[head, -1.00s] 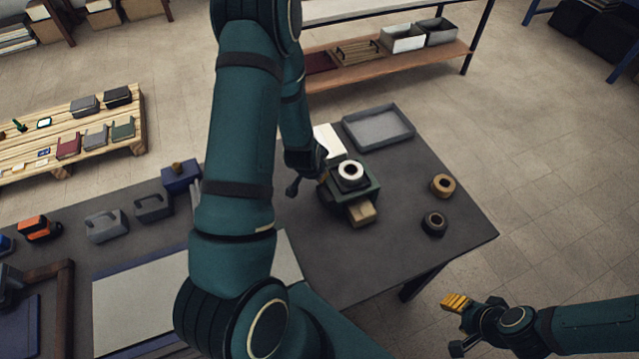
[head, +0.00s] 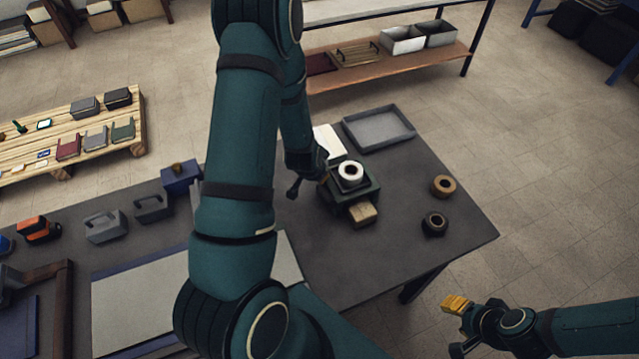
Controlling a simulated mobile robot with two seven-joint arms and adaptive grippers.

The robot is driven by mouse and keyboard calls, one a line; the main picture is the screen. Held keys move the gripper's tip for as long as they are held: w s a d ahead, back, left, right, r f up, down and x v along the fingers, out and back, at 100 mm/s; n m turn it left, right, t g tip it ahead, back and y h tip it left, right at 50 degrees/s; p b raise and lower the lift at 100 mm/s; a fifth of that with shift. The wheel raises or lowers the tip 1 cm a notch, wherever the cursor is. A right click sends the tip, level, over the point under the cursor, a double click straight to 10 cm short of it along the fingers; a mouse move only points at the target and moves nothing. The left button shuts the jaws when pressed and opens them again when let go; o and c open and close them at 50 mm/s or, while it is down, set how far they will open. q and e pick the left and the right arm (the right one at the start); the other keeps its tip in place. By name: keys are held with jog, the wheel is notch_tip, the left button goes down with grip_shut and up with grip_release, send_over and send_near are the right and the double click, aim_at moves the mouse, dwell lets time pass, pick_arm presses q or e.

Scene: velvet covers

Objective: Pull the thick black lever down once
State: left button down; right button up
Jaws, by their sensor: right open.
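A dark green device (head: 367,193) stands on the grey table, with a white ring (head: 351,171) on top and a light wooden block (head: 362,213) at its front. My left arm folds over the table, and my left gripper (head: 311,180) is close to the device's left side, partly hidden and small. A dark knobbed piece shows there; I cannot tell whether it is a gripper finger or the thick black lever. No lever can be made out clearly. My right gripper (head: 454,326), with a yellow finger pad, is open and empty, off the table's front right edge.
On the table (head: 400,262) are a grey tray (head: 380,140) behind the device, a tan roll (head: 443,186) and a black roll (head: 434,223) to its right. A blue box (head: 181,178) and grey handled items stand left. The front right tabletop is clear.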

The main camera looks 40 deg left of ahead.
pick_arm(q)
jog(key=shift+s+d+f, duration=0.25)
jog(key=shift+s+f, duration=0.15)
jog(key=shift+f, duration=0.2)
jog(key=shift+s+d+f+b, duration=0.4)
jog(key=shift+d+f+b, duration=0.25)
jog(key=shift+b, duration=0.3)
dwell(0.9)
jog(key=shift+a, duration=0.1)
jog(key=shift+w+a+r+p, duration=0.25)
jog(key=shift+w+r+p, duration=0.1)
jog(key=shift+r+p, duration=0.2)
jog(key=shift+r, duration=0.15)
jog(key=shift+w+a+r+p, duration=0.2)
jog(key=shift+w+r+p, duration=0.05)
jog(key=shift+r+p, duration=0.3)
jog(key=r, duration=0.1)
jog(key=a+r+p, duration=0.1)
jog(key=w+a+r+p, duration=0.1)
jog(key=shift+r, duration=0.3)
